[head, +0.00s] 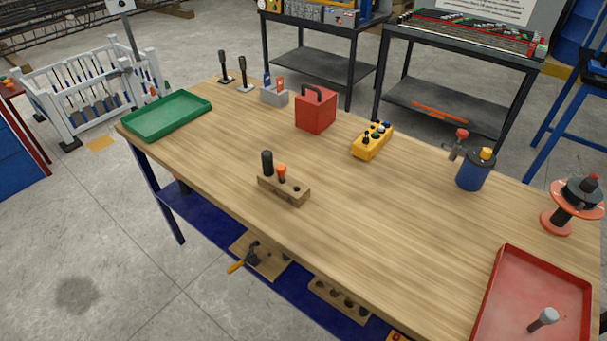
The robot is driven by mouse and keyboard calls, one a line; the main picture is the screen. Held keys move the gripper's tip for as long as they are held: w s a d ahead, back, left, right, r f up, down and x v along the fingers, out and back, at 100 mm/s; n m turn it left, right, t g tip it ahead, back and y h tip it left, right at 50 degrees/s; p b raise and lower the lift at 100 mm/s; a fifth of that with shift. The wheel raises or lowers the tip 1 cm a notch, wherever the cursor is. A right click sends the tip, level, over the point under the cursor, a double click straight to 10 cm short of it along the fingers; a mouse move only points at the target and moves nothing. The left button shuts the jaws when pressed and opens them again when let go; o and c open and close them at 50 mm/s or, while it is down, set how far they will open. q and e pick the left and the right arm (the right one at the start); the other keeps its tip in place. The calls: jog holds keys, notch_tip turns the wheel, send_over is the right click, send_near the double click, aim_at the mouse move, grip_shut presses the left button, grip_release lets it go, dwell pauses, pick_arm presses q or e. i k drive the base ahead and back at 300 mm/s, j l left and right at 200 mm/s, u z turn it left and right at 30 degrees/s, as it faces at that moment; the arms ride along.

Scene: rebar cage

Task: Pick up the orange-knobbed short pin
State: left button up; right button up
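The orange-knobbed short pin (281,171) stands upright in a small wooden block (284,191) near the front edge of the table, left of the middle. A taller black-topped pin (267,161) stands in the same block, just left of the orange knob. A dark hole shows at the block's right end. The lower part of the orange-knobbed pin is hidden in the block. Neither of my grippers shows in the head view.
On the wooden table (370,220) are a green tray (167,116), red box (316,112), yellow control box (372,142), blue canister (472,174) and red spool (557,221). A red tray (497,297) holds a grey-topped pin (543,319). Space right of the block is clear.

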aim_at(281, 169)
jog(key=i+j+z, duration=0.1)
jog(key=j+z, duration=0.25)
jog(key=i+j+z, duration=0.1)
jog(key=j+z, duration=0.6)
jog(key=i+l, duration=0.05)
jog(key=l, duration=0.05)
